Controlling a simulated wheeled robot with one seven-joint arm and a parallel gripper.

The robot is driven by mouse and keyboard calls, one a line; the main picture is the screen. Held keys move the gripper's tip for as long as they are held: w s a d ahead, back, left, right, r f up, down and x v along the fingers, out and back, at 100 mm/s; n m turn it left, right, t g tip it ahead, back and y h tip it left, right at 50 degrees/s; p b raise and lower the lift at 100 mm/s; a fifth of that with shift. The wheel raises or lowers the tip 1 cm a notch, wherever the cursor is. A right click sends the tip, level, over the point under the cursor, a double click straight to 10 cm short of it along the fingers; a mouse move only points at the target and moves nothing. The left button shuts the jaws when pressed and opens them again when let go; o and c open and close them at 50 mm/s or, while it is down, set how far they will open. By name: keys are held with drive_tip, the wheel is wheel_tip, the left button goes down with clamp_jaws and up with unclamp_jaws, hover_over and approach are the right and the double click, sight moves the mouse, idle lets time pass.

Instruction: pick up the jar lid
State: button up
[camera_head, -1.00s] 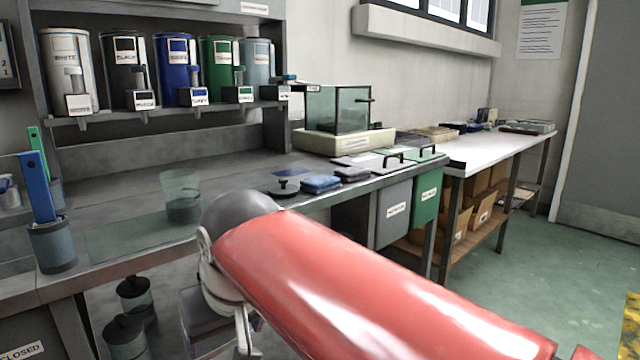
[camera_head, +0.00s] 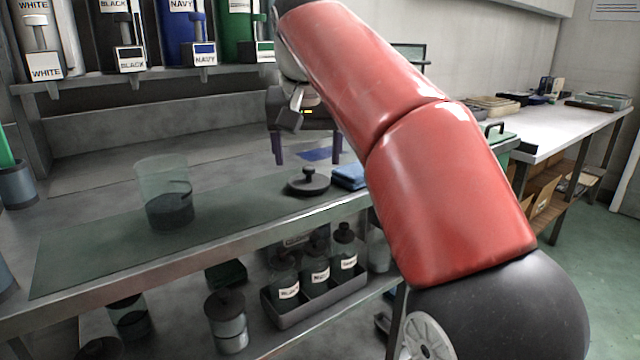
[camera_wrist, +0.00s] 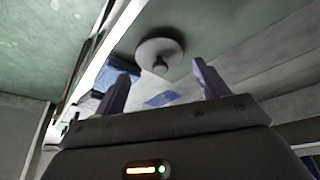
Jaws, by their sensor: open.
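The jar lid (camera_head: 308,185) is a dark round disc with a knob on top. It lies flat on the bench near its front edge. It also shows in the wrist view (camera_wrist: 148,48), past my fingertips and roughly between them. My gripper (camera_head: 307,160) is open and empty, with its two fingers pointing down above the bench. In the head view it appears above and a little behind the lid, not touching it. Both fingers also show in the wrist view (camera_wrist: 160,75). A clear glass jar (camera_head: 160,180) with dark contents stands to the left of the lid.
A folded blue cloth (camera_head: 349,176) lies just right of the lid, partly hidden by my arm. A flat blue patch (camera_head: 314,154) lies behind it. Labelled dispensers (camera_head: 182,35) stand on the shelf above. A caddy of bottles (camera_head: 318,290) sits below. Bench left of the lid is clear up to the jar.

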sight(309, 172)
drive_tip(key=b+x, duration=0.1)
drive_tip(key=x, duration=0.4)
drive_tip(key=shift+f, duration=0.2)
drive_tip(key=shift+c, duration=0.2)
drive_tip(key=c, duration=0.6)
drive_tip(key=shift+o, duration=0.2)
drive_tip(key=shift+d+r, duration=0.1)
drive_tip(key=shift+r, duration=0.05)
